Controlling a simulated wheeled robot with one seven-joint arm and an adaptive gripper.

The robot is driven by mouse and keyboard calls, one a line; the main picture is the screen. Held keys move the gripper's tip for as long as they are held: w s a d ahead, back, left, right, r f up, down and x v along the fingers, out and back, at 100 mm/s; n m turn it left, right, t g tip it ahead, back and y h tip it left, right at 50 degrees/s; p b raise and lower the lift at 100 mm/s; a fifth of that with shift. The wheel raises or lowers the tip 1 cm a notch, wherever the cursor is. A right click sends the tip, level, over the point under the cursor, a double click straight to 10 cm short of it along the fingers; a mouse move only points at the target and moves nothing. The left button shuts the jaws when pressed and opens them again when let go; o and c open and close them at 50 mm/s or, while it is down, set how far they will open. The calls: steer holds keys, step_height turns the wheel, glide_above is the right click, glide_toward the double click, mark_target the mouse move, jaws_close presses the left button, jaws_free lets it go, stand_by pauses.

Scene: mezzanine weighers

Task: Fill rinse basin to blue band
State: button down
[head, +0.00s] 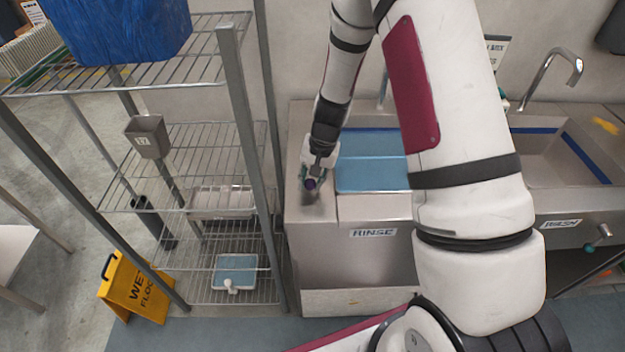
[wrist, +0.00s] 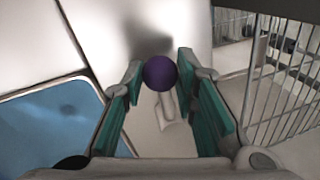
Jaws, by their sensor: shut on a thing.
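The rinse basin (head: 345,202), labelled RINSE, stands in the middle of the head view, partly hidden by my arm. Light blue water (head: 370,172) lies in it; the water also shows at the left of the wrist view (wrist: 50,125). A darker blue band (head: 368,130) shows along its far wall; I cannot tell exactly how the water meets it. A purple ball knob (wrist: 160,72) on a pale stem is between my gripper's teal fingers (wrist: 158,88). My gripper (head: 312,181) is shut on the knob, at the basin's left ledge.
A wire shelf rack (head: 235,90) stands close on the left, with a blue bin (head: 125,30) on top. A yellow wet-floor sign (head: 138,288) stands beside it. At right is the wash basin (head: 530,150) with a tap (head: 555,60) and a front valve handle (head: 600,236).

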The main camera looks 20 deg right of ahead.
steer(key=c, duration=1.3)
jaws_free()
steer(key=shift+a, duration=0.1)
steer(key=v, duration=1.2)
steer(key=s+a+r+n+t+h, duration=0.1)
steer(key=s+r+n, duration=0.1)
steer(key=s+r, duration=0.7)
steer(key=s+a+r+n+t, duration=0.2)
steer(key=s+r, duration=0.4)
steer(key=r, duration=0.6)
steer(key=s, duration=0.3)
steer(key=s+r+n+t, duration=0.1)
steer(key=s, duration=0.1)
steer(key=s+d+r+n+h, duration=0.1)
steer(key=s, duration=0.2)
steer(key=shift+s+r+b, duration=0.1)
steer(key=shift+s+b, duration=0.3)
